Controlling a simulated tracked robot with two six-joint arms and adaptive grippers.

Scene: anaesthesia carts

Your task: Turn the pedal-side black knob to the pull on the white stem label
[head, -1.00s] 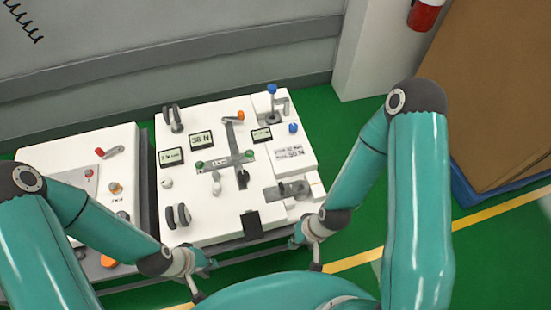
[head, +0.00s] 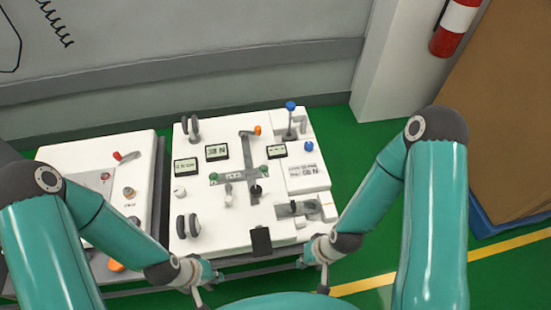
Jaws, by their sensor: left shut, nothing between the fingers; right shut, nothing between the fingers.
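A white cart top carries two black knobs: one (head: 256,190) at the lower arm of a grey cross-shaped slot, and one (head: 293,206) on a grey plate at the lower right. A black pedal-like block (head: 261,241) is at the front edge, between and below them. A white label (head: 302,176) with small print ending in N lies at the right; its number is too small to read. My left gripper (head: 207,287) and my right gripper (head: 322,279) are shut and empty, in front of the cart's near edge, apart from both knobs.
Small displays (head: 217,152), a blue-topped stem (head: 291,107), an orange-tipped lever (head: 257,131) and paired grey wheels (head: 187,226) stand on the panel. A second white cart (head: 90,155) is on the left. Green floor is free at right, before a white pillar (head: 393,70).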

